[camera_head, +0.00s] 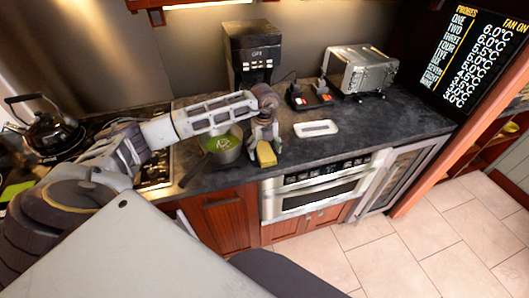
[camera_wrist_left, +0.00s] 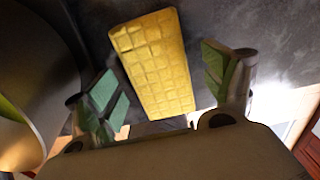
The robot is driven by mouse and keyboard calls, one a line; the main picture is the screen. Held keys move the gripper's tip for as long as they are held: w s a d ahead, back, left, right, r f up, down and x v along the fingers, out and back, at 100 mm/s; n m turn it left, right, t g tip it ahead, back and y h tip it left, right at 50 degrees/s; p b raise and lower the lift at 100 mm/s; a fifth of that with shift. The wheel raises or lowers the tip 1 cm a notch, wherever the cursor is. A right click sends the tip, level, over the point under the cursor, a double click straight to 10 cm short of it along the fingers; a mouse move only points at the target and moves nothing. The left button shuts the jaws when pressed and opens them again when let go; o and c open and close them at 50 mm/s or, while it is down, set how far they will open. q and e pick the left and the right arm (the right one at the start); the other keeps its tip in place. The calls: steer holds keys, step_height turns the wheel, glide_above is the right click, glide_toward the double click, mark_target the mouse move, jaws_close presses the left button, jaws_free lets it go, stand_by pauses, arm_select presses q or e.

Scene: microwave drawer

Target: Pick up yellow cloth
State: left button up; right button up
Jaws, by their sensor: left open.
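The yellow cloth (camera_head: 266,154) lies on the dark countertop near its front edge. It is a small folded rectangle. In the left wrist view the cloth (camera_wrist_left: 155,62) shows a quilted pattern and lies between the two fingers. My left gripper (camera_head: 263,140) is over the counter, directly behind and above the cloth in the head view. In the left wrist view its green-padded fingers (camera_wrist_left: 165,90) are spread apart, one on each side of the cloth, with gaps to it. I cannot tell how high the fingertips are above the counter. My right gripper is not in view.
A pot with green contents (camera_head: 223,146) stands just left of my left gripper. A white tray (camera_head: 316,129) lies to the right. A coffee maker (camera_head: 252,52) and toaster (camera_head: 359,72) stand behind. The oven (camera_head: 318,190) is below the counter. Bare counter lies right of the tray.

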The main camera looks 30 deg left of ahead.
arm_select(q)
steer(key=shift+f, duration=0.25)
steer(key=c, duration=1)
